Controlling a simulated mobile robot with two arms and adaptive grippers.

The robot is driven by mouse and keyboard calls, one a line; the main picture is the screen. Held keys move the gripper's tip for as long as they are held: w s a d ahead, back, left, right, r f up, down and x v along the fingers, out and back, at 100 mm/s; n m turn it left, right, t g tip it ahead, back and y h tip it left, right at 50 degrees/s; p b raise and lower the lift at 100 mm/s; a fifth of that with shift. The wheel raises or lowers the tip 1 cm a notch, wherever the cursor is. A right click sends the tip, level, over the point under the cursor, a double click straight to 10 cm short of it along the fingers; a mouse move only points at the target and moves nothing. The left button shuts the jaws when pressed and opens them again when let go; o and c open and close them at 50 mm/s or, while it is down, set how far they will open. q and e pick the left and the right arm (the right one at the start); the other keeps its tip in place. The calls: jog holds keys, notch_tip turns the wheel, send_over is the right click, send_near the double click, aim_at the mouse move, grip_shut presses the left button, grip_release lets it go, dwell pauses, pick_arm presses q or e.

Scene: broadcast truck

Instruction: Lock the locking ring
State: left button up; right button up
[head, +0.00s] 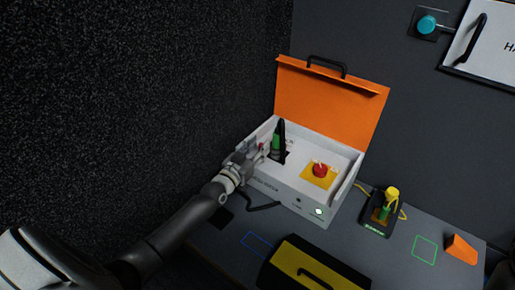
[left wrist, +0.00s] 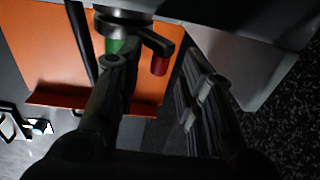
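An open white case (head: 283,191) with a raised orange lid (head: 328,101) stands on the bench. Inside its left part is an upright black and green connector (head: 276,142). In the left wrist view a dark and silver ring (left wrist: 128,24) sits around the green part (left wrist: 114,46), with an arm ending in a red tip (left wrist: 160,65). This looks like the locking ring. My left gripper (head: 256,151) is at the case's left side, beside the connector. In the left wrist view its fingers (left wrist: 165,85) are apart, with the red tip showing between them. Contact is unclear. My right gripper is not in view.
A red knob on a yellow plate (head: 318,181) is in the case's right part. A yellow plug in a black holder (head: 380,212), an orange wedge (head: 461,249) and a yellow and black case (head: 312,266) are on the bench. A dark wall stands close on the left.

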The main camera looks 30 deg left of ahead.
pick_arm(q)
jog(key=shift+s+f, duration=0.1)
jog(key=shift+s, duration=0.25)
jog(key=s, duration=1.1)
jog(key=shift+s+a, duration=0.2)
jog(key=shift+a, duration=0.2)
